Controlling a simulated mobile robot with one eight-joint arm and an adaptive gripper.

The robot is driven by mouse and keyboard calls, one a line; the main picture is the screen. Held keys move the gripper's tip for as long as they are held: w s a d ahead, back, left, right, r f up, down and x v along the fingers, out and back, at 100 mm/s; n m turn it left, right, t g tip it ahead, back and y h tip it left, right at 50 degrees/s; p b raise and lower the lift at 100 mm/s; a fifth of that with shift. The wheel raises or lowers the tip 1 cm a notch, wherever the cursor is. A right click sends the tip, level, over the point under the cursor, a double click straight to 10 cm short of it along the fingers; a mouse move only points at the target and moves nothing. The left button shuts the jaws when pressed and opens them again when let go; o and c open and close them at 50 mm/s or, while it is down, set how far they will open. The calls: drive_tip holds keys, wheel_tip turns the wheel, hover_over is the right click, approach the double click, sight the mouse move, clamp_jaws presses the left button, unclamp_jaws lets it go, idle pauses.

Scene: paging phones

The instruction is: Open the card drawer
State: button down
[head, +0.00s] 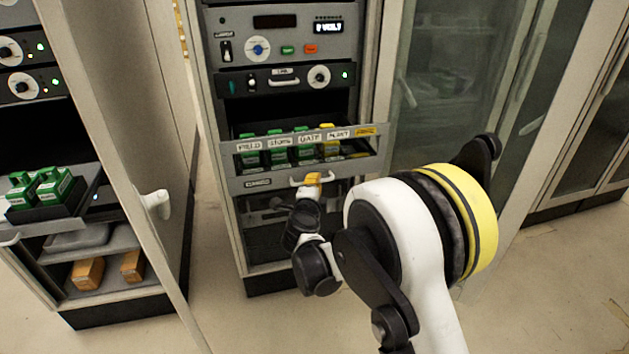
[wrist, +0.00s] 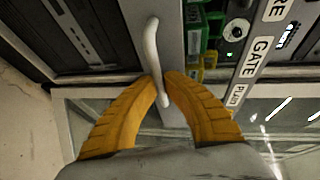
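The card drawer (head: 236,184) is a grey drawer in the middle rack and stands out from the rack's front. Green cards (head: 278,150) and a yellow card (head: 328,146) show inside it, behind a strip with labels such as FIELD, GATE and PLANT. The drawer's pale bar handle (head: 297,181) is on its front; it also shows in the wrist view (wrist: 151,45). My gripper (head: 313,180) is at this handle. In the wrist view its yellow fingers (wrist: 161,82) are closed in on both sides of the handle near one end. The exact contact is partly hidden.
Control panels (head: 285,48) with knobs and buttons are above the drawer. An open rack door (head: 125,130) stands at left, beside another rack with green cards (head: 42,188). Glass-fronted cabinets (head: 455,80) are at right. Floor is clear in front of the middle rack.

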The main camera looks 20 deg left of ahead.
drive_tip(key=c, duration=1.5)
unclamp_jaws()
drive_tip(key=shift+d, duration=0.1)
drive_tip(key=v, duration=1.2)
